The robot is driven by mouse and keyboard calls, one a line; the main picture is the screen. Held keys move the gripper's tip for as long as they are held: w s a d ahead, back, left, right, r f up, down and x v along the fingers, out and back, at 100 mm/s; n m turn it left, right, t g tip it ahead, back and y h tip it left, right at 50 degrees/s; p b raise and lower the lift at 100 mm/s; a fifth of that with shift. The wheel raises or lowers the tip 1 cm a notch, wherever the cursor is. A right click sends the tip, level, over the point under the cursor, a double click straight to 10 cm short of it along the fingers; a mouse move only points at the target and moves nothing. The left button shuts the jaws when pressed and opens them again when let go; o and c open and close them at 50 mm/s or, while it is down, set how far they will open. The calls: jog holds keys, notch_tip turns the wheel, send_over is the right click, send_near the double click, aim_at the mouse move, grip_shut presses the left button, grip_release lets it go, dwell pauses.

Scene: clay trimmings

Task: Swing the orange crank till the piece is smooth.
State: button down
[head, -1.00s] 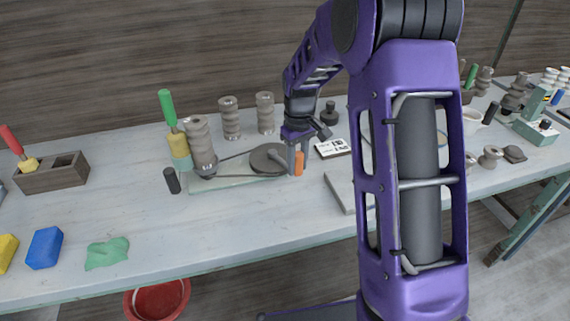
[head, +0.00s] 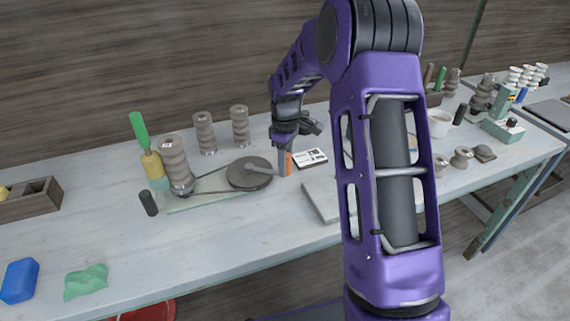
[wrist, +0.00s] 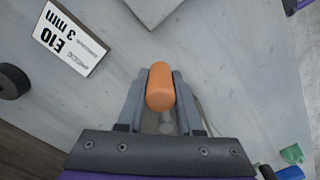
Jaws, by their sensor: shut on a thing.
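The orange crank handle (head: 288,160) stands at the end of a grey arm on the dark flat wheel (head: 243,181). My gripper (head: 284,168) is shut on the handle, right of the wheel. In the wrist view the handle (wrist: 160,88) sits between the two fingers, with the grey crank arm partly seen below it. A belt runs from the wheel to a small spindle at the left of the glassy base plate (head: 205,201). The ridged grey-brown clay piece (head: 173,160) stands upright on that spindle. Its surface shows clear rings.
A green-handled tool (head: 138,126) stands beside the piece, with a black cylinder (head: 148,203) in front. Two ridged pieces stand behind.

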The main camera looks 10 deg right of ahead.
jog(key=shift+w, duration=0.1)
jog(key=c, duration=0.6)
grip_release()
notch_tip(320, 180, up, 18)
jog(key=shift+f+p, duration=0.25)
jog(key=shift+p, duration=0.15)
